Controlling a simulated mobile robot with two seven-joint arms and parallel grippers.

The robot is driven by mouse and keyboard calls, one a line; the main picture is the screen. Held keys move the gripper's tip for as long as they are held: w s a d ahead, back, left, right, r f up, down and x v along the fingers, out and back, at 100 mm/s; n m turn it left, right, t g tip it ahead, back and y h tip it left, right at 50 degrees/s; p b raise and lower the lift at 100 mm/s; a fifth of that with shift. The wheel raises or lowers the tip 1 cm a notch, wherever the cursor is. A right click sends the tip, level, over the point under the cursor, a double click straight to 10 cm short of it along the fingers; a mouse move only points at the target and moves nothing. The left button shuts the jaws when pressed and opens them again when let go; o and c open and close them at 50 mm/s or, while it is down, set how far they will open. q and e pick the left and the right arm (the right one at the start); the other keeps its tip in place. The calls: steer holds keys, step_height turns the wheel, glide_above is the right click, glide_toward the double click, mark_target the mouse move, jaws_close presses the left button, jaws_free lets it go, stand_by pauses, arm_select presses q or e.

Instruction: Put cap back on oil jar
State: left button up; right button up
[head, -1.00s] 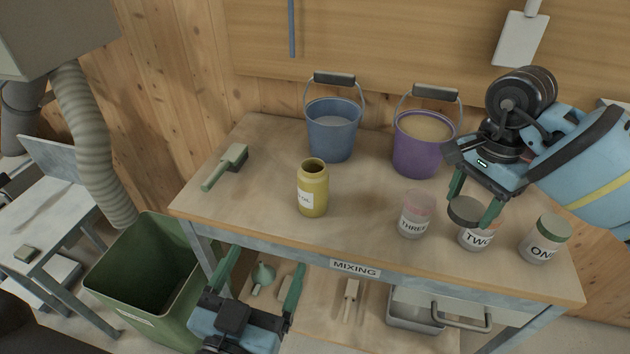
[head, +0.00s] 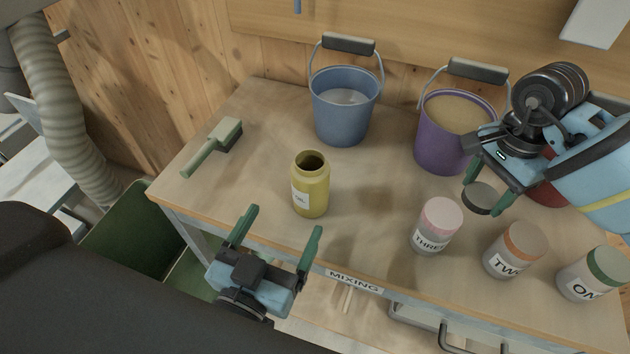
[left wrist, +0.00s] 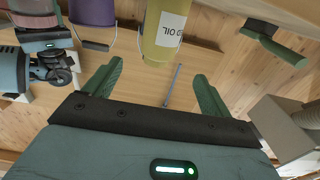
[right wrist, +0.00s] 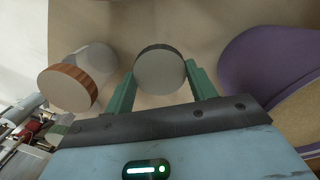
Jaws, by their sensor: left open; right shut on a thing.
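The yellow oil jar (head: 312,190) stands upright and uncapped on the table, its dark mouth showing. Its OIL label also shows in the left wrist view (left wrist: 165,28). The dark round cap (head: 481,198) is held between the fingers of my right gripper (head: 486,198), above the table beside the purple bucket. In the right wrist view the cap (right wrist: 160,68) sits between the two green fingertips. My left gripper (head: 279,230) is open and empty, at the table's front edge, in front of and slightly left of the jar.
Jars labelled THREE (head: 436,226), TWO (head: 514,250) and ONE (head: 592,273) stand along the front right. A blue bucket (head: 342,120) and a purple bucket (head: 447,146) stand behind. A brush (head: 213,146) lies at left. The table between oil jar and jar THREE is clear.

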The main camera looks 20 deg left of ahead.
mark_target(303, 186)
steer(key=shift+r, duration=0.55)
arm_select(q)
steer(key=w+p, duration=0.2)
steer(key=w, duration=0.4)
steer(key=shift+d+r, duration=0.1)
steer(key=shift+r, duration=0.05)
arm_select(e)
step_height(303, 186, up, 4)
steer(key=shift+w+f+t, duration=0.1)
steer(key=shift+w+t, duration=0.05)
steer(key=shift+t, duration=0.15)
arm_select(q)
steer(key=shift+w, duration=0.4)
arm_select(e)
steer(key=shift+r, duration=0.2)
steer(key=shift+r, duration=0.1)
arm_select(q)
steer(key=w+p, duration=0.1)
steer(key=w, duration=0.3)
steer(key=shift+d+r+p, duration=0.1)
steer(key=shift+d+p, duration=0.05)
steer(key=shift+p, duration=0.25)
steer(key=shift+w, duration=0.6)
steer(key=shift+f, duration=0.25)
arm_select(e)
steer(key=shift+t, duration=0.3)
step_height(303, 186, up, 4)
steer(key=shift+r, duration=0.15)
